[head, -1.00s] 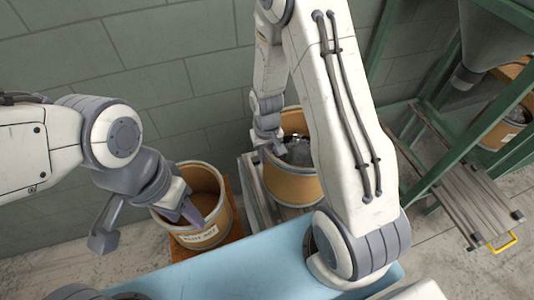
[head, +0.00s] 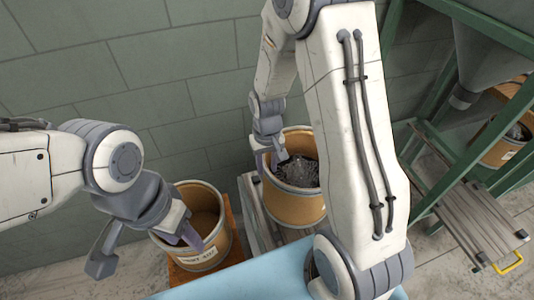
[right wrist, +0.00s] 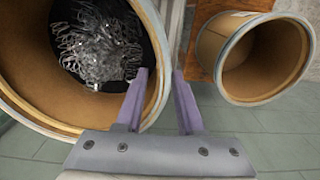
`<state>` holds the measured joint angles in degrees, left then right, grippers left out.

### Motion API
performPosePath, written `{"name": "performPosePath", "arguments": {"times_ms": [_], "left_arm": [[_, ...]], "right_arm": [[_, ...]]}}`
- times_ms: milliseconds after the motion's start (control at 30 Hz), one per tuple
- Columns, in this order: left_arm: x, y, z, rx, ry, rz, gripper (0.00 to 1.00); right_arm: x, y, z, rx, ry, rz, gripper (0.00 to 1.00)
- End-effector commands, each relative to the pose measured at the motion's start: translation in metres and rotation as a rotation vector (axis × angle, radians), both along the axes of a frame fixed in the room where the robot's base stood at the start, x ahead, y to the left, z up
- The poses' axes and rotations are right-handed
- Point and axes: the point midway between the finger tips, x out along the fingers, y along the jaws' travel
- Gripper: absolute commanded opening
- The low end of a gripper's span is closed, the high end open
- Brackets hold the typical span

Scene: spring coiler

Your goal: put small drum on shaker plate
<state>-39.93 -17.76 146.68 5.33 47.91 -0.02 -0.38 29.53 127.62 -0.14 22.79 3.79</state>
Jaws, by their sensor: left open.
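An empty tan drum (head: 203,245) with a white label stands upright on an orange base at left. It also shows in the right wrist view (right wrist: 265,65). A tan drum holding tangled metal springs (head: 310,205) stands on a grey slatted support (head: 262,222). I cannot tell which surface is the shaker plate. My left gripper (head: 190,235) is open at the labelled drum, its finger overlapping the rim. My right gripper (head: 270,160) is at the left rim of the spring drum. In the right wrist view its fingers (right wrist: 160,75) are apart on either side of that drum's wall.
A green frame (head: 435,105) with a grey hopper (head: 480,55) stands at right, above another tan drum (head: 500,150). A slatted plate (head: 485,230) with a yellow handle (head: 508,264) lies low beside it. A light blue surface (head: 235,285) is in front.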

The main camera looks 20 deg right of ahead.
Motion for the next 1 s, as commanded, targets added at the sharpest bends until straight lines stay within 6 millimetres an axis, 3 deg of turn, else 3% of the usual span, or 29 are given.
{"name": "performPosePath", "arguments": {"times_ms": [200, 367, 500, 567, 733, 900, 1000], "left_arm": [[0.0, 0.0, -0.001, 0.0, 0.0, 0.0, 0.5], [0.0, 0.0, -0.001, 0.0, 0.0, 0.0, 0.5], [0.0, 0.0, -0.001, 0.0, 0.0, 0.0, 0.5], [0.0, 0.0, -0.001, 0.0, 0.0, 0.0, 0.5], [0.0, 0.0, -0.001, 0.0, 0.0, 0.0, 0.5], [0.0, 0.0, -0.001, 0.0, 0.0, 0.0, 0.5], [0.0, 0.0, -0.001, 0.0, 0.0, 0.0, 0.5]], "right_arm": [[0.001, 0.0, 0.044, 0.0, -0.005, 0.0, 0.37], [0.0, 0.0, 0.061, 0.0, -0.002, 0.001, 0.37], [-0.011, 0.022, 0.079, 0.005, -0.009, 0.062, 0.37], [-0.026, 0.044, 0.092, 0.012, -0.015, 0.13, 0.37], [-0.1, 0.108, 0.132, 0.043, -0.031, 0.391, 0.37], [-0.17, 0.132, 0.15, 0.074, -0.033, 0.604, 0.37], [-0.192, 0.135, 0.154, 0.083, -0.031, 0.671, 0.37]]}}
